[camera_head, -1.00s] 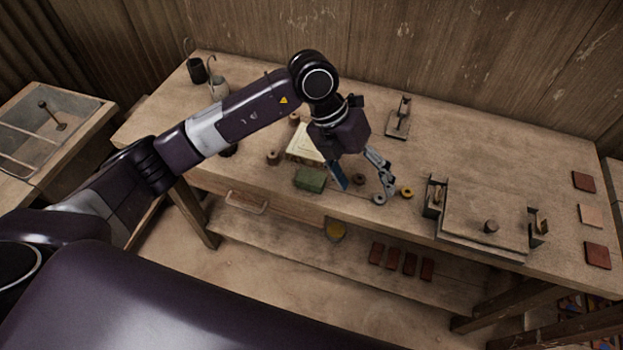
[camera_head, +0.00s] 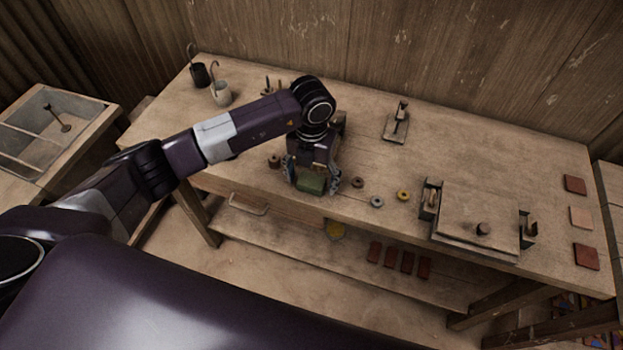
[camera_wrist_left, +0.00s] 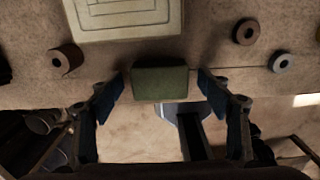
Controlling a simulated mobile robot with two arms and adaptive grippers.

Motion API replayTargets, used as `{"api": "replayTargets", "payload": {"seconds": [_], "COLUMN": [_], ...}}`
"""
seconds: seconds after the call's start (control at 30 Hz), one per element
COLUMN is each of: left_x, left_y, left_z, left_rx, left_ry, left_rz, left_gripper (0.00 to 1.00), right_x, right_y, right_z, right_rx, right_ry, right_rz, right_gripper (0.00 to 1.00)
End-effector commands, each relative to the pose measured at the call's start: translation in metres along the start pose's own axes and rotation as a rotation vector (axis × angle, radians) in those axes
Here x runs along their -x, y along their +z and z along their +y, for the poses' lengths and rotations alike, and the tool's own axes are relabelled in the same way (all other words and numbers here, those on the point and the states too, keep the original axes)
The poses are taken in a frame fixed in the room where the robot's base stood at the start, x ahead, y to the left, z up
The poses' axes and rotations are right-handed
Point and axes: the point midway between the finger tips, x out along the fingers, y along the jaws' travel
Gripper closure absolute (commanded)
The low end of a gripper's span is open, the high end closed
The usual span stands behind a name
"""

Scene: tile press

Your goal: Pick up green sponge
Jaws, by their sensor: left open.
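The green sponge (camera_head: 310,183) lies at the front edge of the workbench. In the left wrist view the sponge (camera_wrist_left: 160,83) sits between the two blue-padded fingers, a little ahead of their tips. My left gripper (camera_wrist_left: 160,88) is open, with a gap between each finger and the sponge. In the head view my left gripper (camera_head: 312,180) is over the sponge, one finger on each side of it. My right gripper is not in view.
A pale tile block (camera_wrist_left: 125,18) lies just behind the sponge. Small rings (camera_head: 377,201) and a dark spool (camera_head: 274,161) lie close by. A press (camera_head: 480,220) stands to the right.

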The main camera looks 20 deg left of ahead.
Motion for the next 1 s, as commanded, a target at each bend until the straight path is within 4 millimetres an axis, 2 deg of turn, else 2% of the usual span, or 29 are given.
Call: {"api": "replayTargets", "payload": {"seconds": [0.23,0.6,0.87,1.0], "left_x": [-0.0025,-0.0021,-0.0008,0.0065], "left_y": [0.0006,0.0005,0.0007,0.0012], "left_z": [0.0000,0.0000,0.0000,0.0001], "left_rx": [0.000,0.000,0.000,0.001], "left_ry": [0.000,-0.001,-0.001,-0.001], "left_rz": [-0.002,-0.002,-0.002,-0.003], "left_gripper": [0.29,0.67,0.67,0.67], "right_x": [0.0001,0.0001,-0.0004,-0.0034], "right_y": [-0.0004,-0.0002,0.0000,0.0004], "right_z": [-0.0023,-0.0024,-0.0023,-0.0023], "right_rx": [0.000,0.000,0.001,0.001], "right_ry": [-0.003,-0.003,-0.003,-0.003], "right_rz": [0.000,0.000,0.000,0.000], "right_gripper": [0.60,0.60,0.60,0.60]}}
